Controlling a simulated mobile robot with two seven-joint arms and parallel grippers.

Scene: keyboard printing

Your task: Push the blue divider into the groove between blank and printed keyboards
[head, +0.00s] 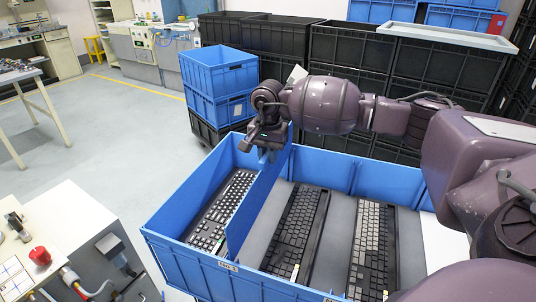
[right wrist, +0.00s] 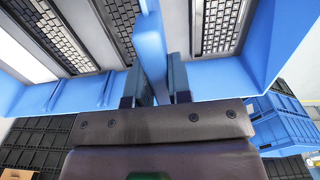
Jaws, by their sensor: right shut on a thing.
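The blue divider (head: 262,195) stands upright in a large blue crate (head: 190,265), running from its far wall towards its near wall. My right gripper (head: 266,150) is shut on the divider's far end, near the far wall. In the right wrist view the divider (right wrist: 150,45) lies between the fingers (right wrist: 160,85). Left of the divider lies a keyboard with pale keys (head: 222,212). Right of it lie two dark-framed keyboards, one in the middle (head: 297,232) and one further right (head: 371,248). The divider's lower edge and groove are hidden. My left gripper is out of view.
Stacked blue crates (head: 218,72) and black crates (head: 350,50) stand behind the big crate. A white bench with a red button (head: 40,256) is at the lower left. Open grey floor (head: 120,130) lies to the left. My right arm covers the crate's right side.

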